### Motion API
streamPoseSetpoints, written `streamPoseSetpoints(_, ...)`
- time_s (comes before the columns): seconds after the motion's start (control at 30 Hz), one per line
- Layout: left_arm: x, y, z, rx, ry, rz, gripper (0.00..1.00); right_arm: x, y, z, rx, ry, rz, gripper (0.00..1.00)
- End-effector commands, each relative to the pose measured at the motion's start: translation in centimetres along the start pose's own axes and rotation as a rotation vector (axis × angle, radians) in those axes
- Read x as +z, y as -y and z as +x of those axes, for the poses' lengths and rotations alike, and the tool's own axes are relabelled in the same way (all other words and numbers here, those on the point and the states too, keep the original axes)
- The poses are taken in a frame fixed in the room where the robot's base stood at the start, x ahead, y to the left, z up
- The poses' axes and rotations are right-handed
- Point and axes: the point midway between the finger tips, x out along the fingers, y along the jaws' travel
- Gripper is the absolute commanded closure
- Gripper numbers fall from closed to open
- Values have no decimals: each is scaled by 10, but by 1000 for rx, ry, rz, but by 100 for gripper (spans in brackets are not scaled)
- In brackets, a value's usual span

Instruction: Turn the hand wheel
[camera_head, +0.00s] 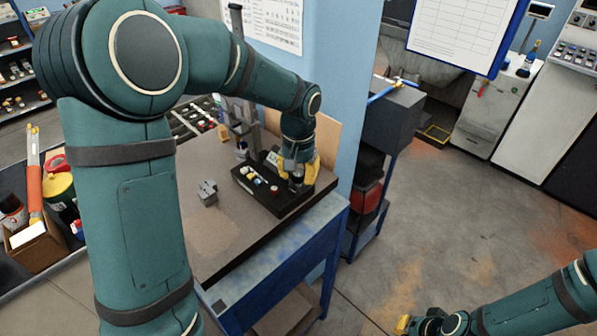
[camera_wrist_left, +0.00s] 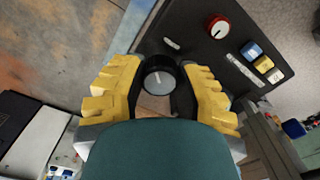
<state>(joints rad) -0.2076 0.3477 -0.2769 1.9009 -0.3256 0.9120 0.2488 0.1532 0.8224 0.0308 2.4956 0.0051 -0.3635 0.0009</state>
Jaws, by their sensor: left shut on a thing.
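The hand wheel (camera_wrist_left: 159,78) appears to be a black round knob with a grey face and a pale pointer line, at the end of a black control box (camera_head: 268,204). My left gripper (camera_head: 297,174) is over that end of the box on the bench. In the left wrist view its yellow fingers (camera_wrist_left: 160,92) stand on either side of the knob, shut on it. The knob's lower side is hidden by the gripper. My right gripper (camera_head: 405,325) is at the bottom right of the head view, away from the bench; its fingers are too small to read.
The box also carries a red knob (camera_wrist_left: 217,27) and blue, yellow and white buttons (camera_wrist_left: 263,63). A small grey metal block (camera_head: 208,193) sits on the brown bench top (camera_head: 225,240). A blue column (camera_head: 345,90) stands behind the bench.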

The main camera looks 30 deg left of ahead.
Motion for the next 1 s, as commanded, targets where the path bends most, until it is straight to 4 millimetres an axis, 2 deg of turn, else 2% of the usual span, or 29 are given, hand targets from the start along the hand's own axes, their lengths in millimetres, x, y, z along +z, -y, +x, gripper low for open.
streamPoseSetpoints(0.3, 1, 0, 1, -1, 2, 97, 100, 0, 0, -1, 0, 0, 0, 100)
streamPoseSetpoints(0.73, 1, 0, 1, -1, 3, 108, 100, 0, 0, -1, 0, 0, 0, 100)
streamPoseSetpoints(0.77, 1, 0, 1, -1, 3, 108, 62, 0, 0, -1, 0, 0, 0, 100)
streamPoseSetpoints(0.83, 1, 0, 1, -1, 3, 107, 37, 0, 0, -1, 0, 0, 0, 100)
streamPoseSetpoints(0.87, 1, 0, 1, -1, 3, 107, 33, 0, 0, -1, 0, 0, 0, 100)
streamPoseSetpoints(1.0, 0, 0, 1, -1, 2, 107, 33, 0, 0, -1, 0, 0, 0, 100)
